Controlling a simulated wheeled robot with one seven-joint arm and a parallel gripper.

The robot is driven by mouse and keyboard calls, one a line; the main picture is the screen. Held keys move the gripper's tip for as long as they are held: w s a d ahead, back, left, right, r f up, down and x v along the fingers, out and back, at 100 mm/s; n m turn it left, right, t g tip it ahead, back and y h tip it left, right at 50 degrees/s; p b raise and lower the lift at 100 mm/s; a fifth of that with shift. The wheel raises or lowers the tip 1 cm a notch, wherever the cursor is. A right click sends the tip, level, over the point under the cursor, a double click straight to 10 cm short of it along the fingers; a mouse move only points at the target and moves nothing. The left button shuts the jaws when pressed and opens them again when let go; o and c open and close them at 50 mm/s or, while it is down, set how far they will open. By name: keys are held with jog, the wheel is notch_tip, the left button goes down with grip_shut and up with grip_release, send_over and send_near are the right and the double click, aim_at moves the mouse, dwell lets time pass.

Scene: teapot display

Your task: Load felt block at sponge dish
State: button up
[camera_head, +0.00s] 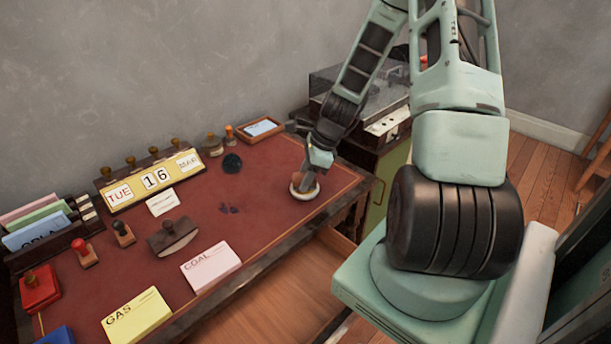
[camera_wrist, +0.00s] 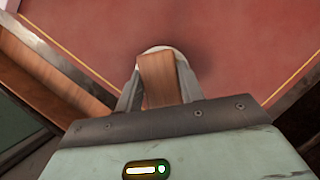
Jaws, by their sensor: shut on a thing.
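The felt block (camera_wrist: 158,82) shows in the wrist view as a brown, wood-like block between the two fingers of my gripper (camera_wrist: 160,76). My gripper is shut on it. In the head view, my gripper (camera_head: 306,179) points down at the right part of the desk, over the sponge dish (camera_head: 305,198), a small round white dish. Only the dish's pale far rim (camera_wrist: 156,49) shows in the wrist view, behind the block. I cannot tell whether the block touches the dish. The block's underside and most of the dish's inside are hidden.
The red desk top (camera_head: 262,200) is clear just left of the dish. A dark round item (camera_head: 232,163), a rocker blotter (camera_head: 173,237) and a pink card (camera_head: 210,266) lie farther left. A small framed tray (camera_head: 262,129) stands behind. The desk's right edge is close.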

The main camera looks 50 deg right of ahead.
notch_tip(320, 180, up, 7)
jog(key=p, duration=0.7)
jog(key=shift+s, duration=0.1)
dwell(0.9)
